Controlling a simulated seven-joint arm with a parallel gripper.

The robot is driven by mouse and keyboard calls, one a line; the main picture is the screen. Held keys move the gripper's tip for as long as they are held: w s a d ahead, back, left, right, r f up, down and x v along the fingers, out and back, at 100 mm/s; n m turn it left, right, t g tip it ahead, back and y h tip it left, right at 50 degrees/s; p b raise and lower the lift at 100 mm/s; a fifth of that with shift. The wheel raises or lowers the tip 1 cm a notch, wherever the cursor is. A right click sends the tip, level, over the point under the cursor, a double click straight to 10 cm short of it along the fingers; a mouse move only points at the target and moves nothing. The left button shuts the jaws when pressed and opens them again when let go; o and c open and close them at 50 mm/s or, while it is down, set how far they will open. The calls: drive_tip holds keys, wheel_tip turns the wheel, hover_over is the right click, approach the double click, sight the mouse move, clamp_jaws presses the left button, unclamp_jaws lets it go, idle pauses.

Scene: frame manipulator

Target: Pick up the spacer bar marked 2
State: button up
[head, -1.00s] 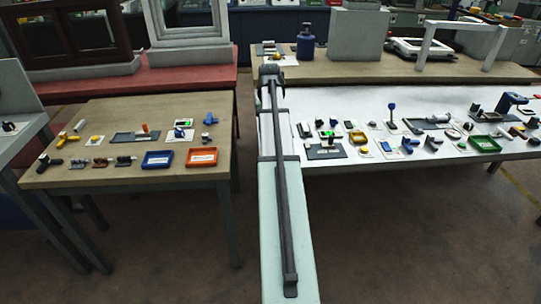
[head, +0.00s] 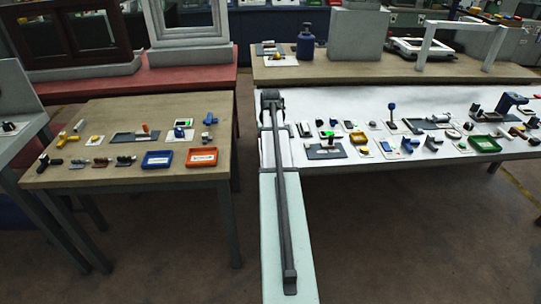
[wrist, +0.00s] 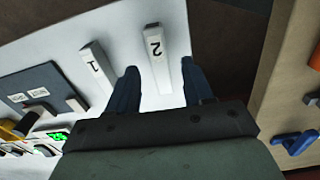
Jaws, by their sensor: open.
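The spacer bar marked 2 (wrist: 157,60) is a pale, narrow bar lying on the white tabletop in the wrist view. My gripper (wrist: 160,68) is open, with one dark blue finger on each side of this bar. There are gaps between the bar and both fingers, so it is not gripped. The height of the fingertips over the table is hard to tell. The spacer bar marked 1 (wrist: 98,68) lies to the left, outside the left finger. In the head view my own arm covers this part of the table, and the bar marked 2 cannot be made out.
The white table (head: 345,98) carries many small parts to the right, including a yellow tray (head: 357,137) and a green tray (head: 484,143). A wooden table (head: 110,108) stands to the left across a gap, with a blue tray (head: 157,158) and an orange tray (head: 202,156).

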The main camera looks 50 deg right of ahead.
drive_tip(key=shift+f, duration=0.85)
drive_tip(key=shift+c, duration=0.2)
clamp_jaws()
